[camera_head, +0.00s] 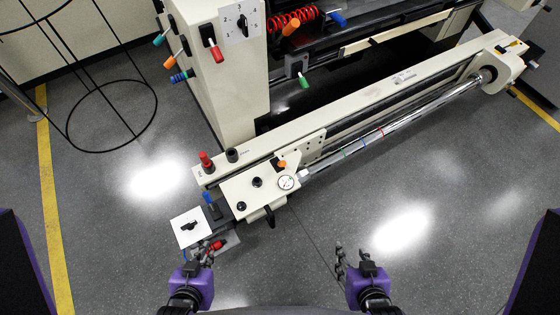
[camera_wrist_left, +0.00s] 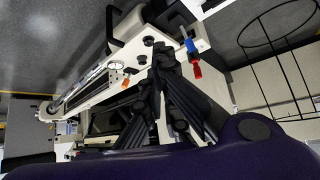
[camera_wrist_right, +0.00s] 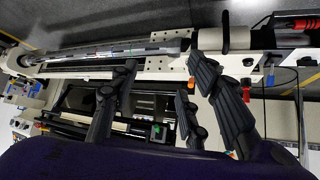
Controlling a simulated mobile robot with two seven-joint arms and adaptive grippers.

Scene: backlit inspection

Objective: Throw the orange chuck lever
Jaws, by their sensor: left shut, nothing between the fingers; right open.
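A small orange lever (camera_head: 281,164) sits on the cream end block of the long machine, beside a round dial. It also shows in the left wrist view (camera_wrist_left: 126,83) and as a small orange piece in the right wrist view (camera_wrist_right: 269,80). My left gripper (camera_head: 209,246) is shut and empty, low at the front left, apart from the orange lever. My right gripper (camera_head: 347,247) is open and empty, to the right and nearer me. Other orange handles show on the upright cabinet (camera_head: 168,63) and near the red coil (camera_head: 291,28).
The round dial (camera_head: 286,182), black knobs (camera_head: 241,206), a blue handle (camera_head: 208,198) and a red knob (camera_head: 206,158) surround the end block. A white switch plate (camera_head: 188,227) stands near my left gripper. A wire stand (camera_head: 113,149) is at the left. Floor between my grippers is clear.

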